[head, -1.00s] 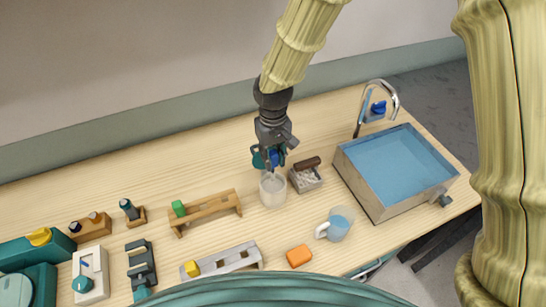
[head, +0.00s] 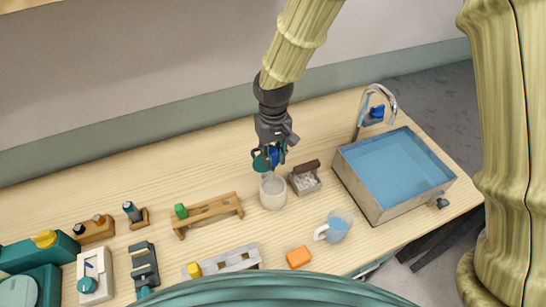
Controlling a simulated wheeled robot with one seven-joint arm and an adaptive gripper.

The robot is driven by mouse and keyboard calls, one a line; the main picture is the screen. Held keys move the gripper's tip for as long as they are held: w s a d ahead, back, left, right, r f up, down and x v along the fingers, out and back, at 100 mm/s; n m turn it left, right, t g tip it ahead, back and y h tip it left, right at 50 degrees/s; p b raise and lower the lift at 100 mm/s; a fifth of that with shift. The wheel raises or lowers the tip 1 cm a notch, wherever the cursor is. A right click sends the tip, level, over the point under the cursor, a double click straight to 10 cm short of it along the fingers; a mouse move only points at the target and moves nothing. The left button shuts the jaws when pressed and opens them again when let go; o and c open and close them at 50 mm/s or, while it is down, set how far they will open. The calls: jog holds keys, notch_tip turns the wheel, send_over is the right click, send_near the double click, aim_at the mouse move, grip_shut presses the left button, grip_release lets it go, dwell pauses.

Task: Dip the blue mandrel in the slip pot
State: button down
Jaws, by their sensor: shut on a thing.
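My gripper (head: 268,158) is shut on the blue mandrel (head: 272,155); only its blue part shows between the fingers. The slip pot (head: 272,192), a pale whitish cup, stands on the table right below my gripper. The fingers are just above the pot's rim. Whether the mandrel's lower end is inside the pot is hard to tell at this size.
A small box with a brown-handled tool (head: 306,178) stands close to the pot's right. Farther right is a water-filled sink (head: 390,205) with a tap. A mug (head: 335,229) and an orange block (head: 299,257) lie in front. Wooden (head: 208,213) and grey (head: 235,259) racks stand left.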

jog(key=shift+r+p, duration=1.45)
jog(key=shift+r, duration=0.95)
